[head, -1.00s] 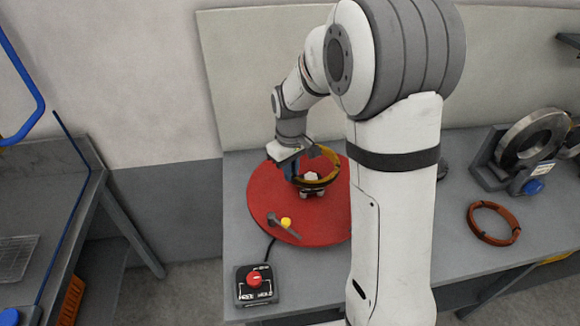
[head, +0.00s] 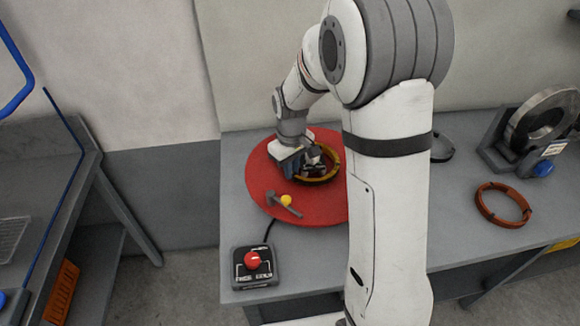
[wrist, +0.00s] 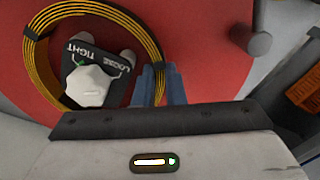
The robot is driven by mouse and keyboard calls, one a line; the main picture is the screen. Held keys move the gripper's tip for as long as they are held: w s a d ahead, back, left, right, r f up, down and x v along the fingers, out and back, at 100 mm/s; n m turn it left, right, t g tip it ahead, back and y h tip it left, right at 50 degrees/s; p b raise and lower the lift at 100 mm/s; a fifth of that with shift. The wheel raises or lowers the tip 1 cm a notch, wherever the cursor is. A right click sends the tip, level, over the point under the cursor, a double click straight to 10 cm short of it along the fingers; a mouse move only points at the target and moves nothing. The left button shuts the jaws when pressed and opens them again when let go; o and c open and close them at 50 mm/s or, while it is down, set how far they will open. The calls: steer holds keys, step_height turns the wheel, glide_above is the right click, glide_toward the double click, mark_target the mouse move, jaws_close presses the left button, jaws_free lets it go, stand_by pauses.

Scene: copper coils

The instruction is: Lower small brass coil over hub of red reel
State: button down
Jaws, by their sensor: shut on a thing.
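The red reel (head: 265,185) lies flat on the grey bench as a wide disc. The small brass coil (head: 316,181), a thin yellow ring with dark ties, is over the middle of the disc. My gripper (wrist: 160,88) is shut on the coil's side, with one blue finger on each side of the strands. In the wrist view the coil (wrist: 149,32) encircles the hub (wrist: 92,86), which has a white knob and a dark plate marked LOOSE and TIGHT. The coil looks low around the hub. I cannot tell whether it touches the disc.
A dark lever with a yellow knob (head: 285,201) lies at the reel's front. A box with a red button (head: 253,262) stands at the bench's front left. A copper coil (head: 502,204) lies at right, before a stand with a metal ring (head: 538,120). My arm hides the reel's right edge.

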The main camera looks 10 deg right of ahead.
steer(key=c, duration=1.4)
jaws_free()
step_height(320, 180, up, 8)
steer(key=shift+a+f+b, duration=0.1)
steer(key=shift+b, duration=0.25)
steer(key=s+d+r+m+t, duration=0.1)
steer(key=s+d+r+m, duration=0.1)
steer(key=s, duration=0.8)
steer(key=s+d+r+m+t, duration=0.2)
steer(key=s+d+r+m, duration=0.1)
steer(key=s, duration=0.8)
steer(key=shift+s+d+r+m, duration=0.15)
steer(key=shift+s+d+m, duration=0.15)
steer(key=shift+m, duration=0.2)
